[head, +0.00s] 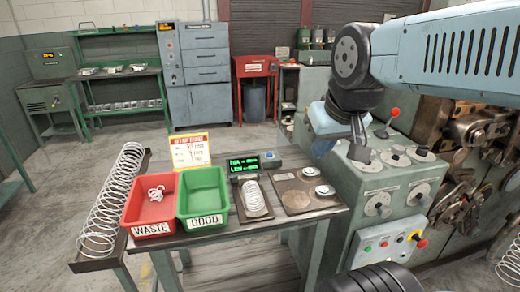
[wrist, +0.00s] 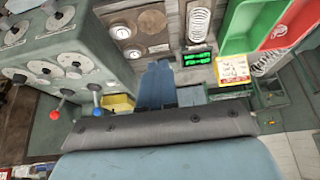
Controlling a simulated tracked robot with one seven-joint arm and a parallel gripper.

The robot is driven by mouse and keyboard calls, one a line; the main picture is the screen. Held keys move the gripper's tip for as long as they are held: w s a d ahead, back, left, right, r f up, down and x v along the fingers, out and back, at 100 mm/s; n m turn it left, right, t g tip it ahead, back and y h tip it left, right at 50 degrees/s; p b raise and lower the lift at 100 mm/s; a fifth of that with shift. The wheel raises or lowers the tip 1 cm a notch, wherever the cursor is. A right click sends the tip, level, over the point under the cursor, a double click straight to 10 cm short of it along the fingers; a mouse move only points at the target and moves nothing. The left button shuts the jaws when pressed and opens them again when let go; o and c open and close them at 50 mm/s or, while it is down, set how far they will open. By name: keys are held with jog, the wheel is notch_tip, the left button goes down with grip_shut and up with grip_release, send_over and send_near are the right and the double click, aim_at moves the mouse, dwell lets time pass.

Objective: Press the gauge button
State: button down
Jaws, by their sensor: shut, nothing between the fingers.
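The gauge (head: 243,163) stands at the back of the bench, with a black display of green DIA and LEN lines. A small grey box with a round blue button (head: 269,153) sits at its right end. In the wrist view the display (wrist: 197,59) shows just right of my gripper (wrist: 158,72), and the button is hidden there. In the head view my gripper (head: 358,150) hangs down to the right of the gauge, before the machine's dial panel, apart from the button. It is shut and empty.

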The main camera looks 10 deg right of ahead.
jog(key=shift+w, duration=0.1)
jog(key=m+t+y, duration=0.1)
jog(key=m+y, duration=0.5)
jog(key=m, duration=1.3)
send_over(272, 155)
notch_tip(272, 155, down, 10)
jog(key=shift+a+f, duration=0.1)
jog(key=shift+f, duration=0.1)
jog(key=shift+f, duration=0.1)
jog(key=shift+f, duration=4.3)
jog(key=shift+f, duration=0.1)
